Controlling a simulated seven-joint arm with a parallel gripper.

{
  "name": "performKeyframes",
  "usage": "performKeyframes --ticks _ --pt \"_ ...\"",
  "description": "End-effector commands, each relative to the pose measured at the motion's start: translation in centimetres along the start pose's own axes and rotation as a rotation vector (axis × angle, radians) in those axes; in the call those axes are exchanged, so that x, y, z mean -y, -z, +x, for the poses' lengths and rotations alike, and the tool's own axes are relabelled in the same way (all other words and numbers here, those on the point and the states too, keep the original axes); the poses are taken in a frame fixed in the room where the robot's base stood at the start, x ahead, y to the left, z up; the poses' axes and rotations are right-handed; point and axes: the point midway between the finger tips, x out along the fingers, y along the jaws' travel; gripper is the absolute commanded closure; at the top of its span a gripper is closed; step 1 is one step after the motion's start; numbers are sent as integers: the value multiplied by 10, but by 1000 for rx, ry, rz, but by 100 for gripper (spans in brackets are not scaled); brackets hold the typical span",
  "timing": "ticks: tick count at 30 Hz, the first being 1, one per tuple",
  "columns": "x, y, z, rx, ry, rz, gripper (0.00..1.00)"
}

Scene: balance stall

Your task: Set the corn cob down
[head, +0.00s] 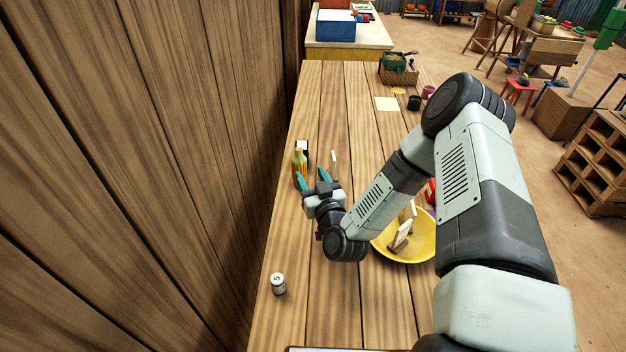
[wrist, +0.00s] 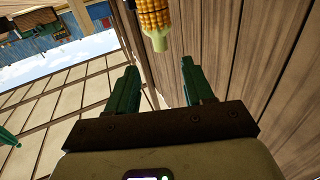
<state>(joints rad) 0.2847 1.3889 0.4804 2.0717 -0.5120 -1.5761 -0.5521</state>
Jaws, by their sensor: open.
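The corn cob (wrist: 155,16) shows at the top of the wrist view, with yellow kernels and a pale green end toward my gripper. It lies beyond the fingertips and is not between them. In the head view a yellow, upright thing (head: 299,161) stands close by the left finger; I cannot tell for sure whether it is the cob. My gripper (head: 314,178) is open, its two teal fingers apart and empty, over the left part of the wooden table (head: 335,300). Its fingers also show in the wrist view (wrist: 161,82).
A yellow bowl (head: 424,236) with wooden pieces in it sits right of my gripper, partly behind my arm. A small white jar (head: 278,284) stands near the front left. A plank wall (head: 150,150) runs along the left. The front middle of the table is clear.

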Motion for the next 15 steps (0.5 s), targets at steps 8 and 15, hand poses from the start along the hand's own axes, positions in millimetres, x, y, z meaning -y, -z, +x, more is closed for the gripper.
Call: performKeyframes --ticks 8,15 --pt "0 3 -6 6 8 -7 48" --pt "-9 47 16 160 119 -132 48"
